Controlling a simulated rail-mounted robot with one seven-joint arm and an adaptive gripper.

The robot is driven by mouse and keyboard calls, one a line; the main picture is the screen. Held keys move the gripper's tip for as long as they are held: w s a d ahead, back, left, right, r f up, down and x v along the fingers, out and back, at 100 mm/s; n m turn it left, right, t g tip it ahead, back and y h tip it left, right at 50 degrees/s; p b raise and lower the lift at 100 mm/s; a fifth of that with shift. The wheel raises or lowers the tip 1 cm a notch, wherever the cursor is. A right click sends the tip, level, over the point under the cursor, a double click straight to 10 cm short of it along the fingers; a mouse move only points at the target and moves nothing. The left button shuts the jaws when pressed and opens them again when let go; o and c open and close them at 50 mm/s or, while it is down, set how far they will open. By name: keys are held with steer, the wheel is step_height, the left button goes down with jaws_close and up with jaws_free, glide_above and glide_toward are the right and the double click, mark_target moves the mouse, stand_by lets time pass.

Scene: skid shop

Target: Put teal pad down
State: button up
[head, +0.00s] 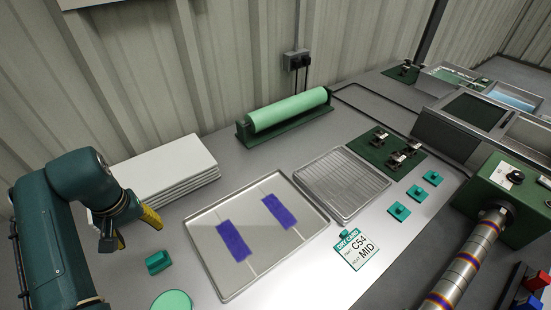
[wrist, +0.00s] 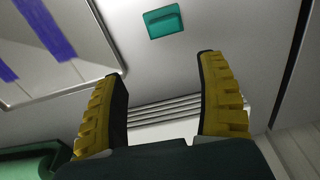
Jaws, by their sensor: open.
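A teal pad (head: 158,262) with a raised block shape lies on the grey bench, left of the large framed tray. It also shows in the wrist view (wrist: 163,22), beyond my fingertips at the top. My gripper (head: 136,229) has yellow ribbed fingers and hangs near the stack of white boards, behind and left of the pad. In the wrist view my gripper (wrist: 160,68) is open, with nothing between the fingers and a clear gap to the pad.
The shallow tray (head: 228,294) holds two purple strips. A wire rack (head: 342,183), a green roller (head: 288,110), white boards (head: 165,170) and a round green disc (head: 172,301) are on the bench. Several small teal blocks (head: 399,211) sit at right near a card (head: 356,249).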

steer(key=w+d+r+m+t+y, duration=0.2)
steer(key=w+d+r+t, duration=0.4)
steer(key=w+d, duration=0.4)
steer(key=w+d+r+m+t, duration=0.2)
steer(key=d+r+t, duration=0.35)
steer(key=d, duration=0.25)
steer(key=s+d+r+m+t+h, duration=0.2)
steer(key=s+d+r+t, duration=0.8)
steer(key=s+d+r, duration=0.9)
steer(key=s+r, duration=0.1)
steer(key=s, duration=0.1)
steer(key=shift+s+d+m+h, duration=0.3)
steer(key=shift+d+m+h, duration=0.05)
steer(key=shift+m+h, duration=0.05)
steer(key=shift+r, duration=0.2)
